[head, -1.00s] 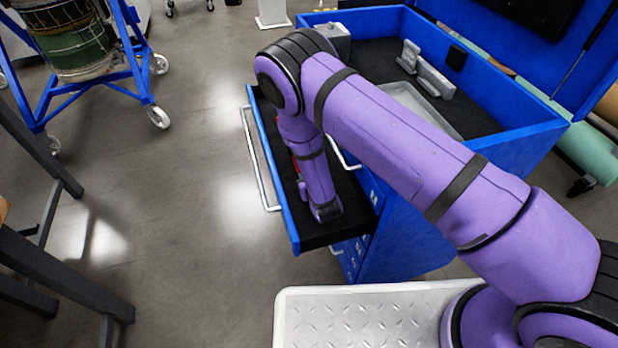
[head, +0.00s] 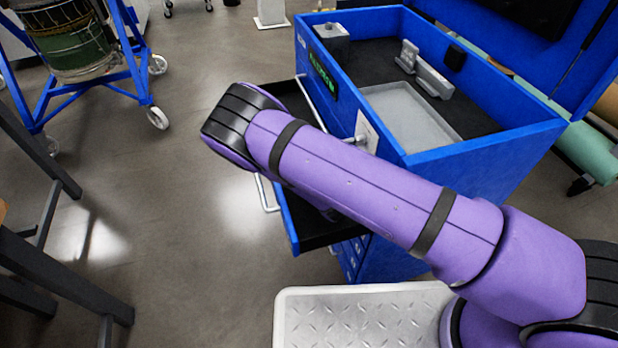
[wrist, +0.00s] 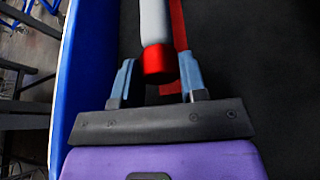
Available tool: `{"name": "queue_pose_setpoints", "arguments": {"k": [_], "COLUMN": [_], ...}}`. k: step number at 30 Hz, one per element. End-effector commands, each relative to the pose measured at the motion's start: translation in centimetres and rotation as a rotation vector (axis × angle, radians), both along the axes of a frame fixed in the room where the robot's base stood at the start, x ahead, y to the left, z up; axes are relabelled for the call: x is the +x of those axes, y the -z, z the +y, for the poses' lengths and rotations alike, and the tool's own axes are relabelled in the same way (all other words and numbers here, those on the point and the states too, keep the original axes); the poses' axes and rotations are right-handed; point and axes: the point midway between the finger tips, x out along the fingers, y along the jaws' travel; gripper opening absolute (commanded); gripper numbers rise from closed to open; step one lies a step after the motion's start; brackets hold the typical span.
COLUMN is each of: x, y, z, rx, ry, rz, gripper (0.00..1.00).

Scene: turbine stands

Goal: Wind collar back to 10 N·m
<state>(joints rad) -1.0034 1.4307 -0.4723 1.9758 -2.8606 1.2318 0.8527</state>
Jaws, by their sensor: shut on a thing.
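In the wrist view, a grey rod-shaped tool with a red end collar (wrist: 158,62) lies over the dark floor of a blue-walled drawer (wrist: 68,70). My gripper (wrist: 156,66) has its two blue-grey fingers on either side of the red end and is shut on it. A narrow red strip (wrist: 180,30) runs just right of the rod and passes behind the right finger. The far part of the tool is cut off by the frame. In the head view my arm hides the gripper and the tool, and part of the open drawer (head: 318,232).
A blue wheeled stand (head: 130,60) holds a turbine part at upper left. The floor between is open.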

Motion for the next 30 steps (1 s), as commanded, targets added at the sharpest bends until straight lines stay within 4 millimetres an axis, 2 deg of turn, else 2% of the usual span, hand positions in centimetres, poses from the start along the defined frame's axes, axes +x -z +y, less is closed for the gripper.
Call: {"name": "queue_pose_setpoints", "arguments": {"k": [10,11,14,24,30], "x": [-0.1,-0.1,-0.1,-0.2,-2.3], "y": [0.1,0.1,0.1,-0.1,-0.9], "z": [-0.1,-0.1,-0.1,-0.1,-1.0], "rx": [0.000,0.000,0.000,0.000,-0.002], "ry": [0.001,0.001,0.001,0.001,0.002], "rz": [0.001,0.002,0.001,0.000,0.002], "gripper": [0.15,0.41,0.64,0.64,0.64]}}
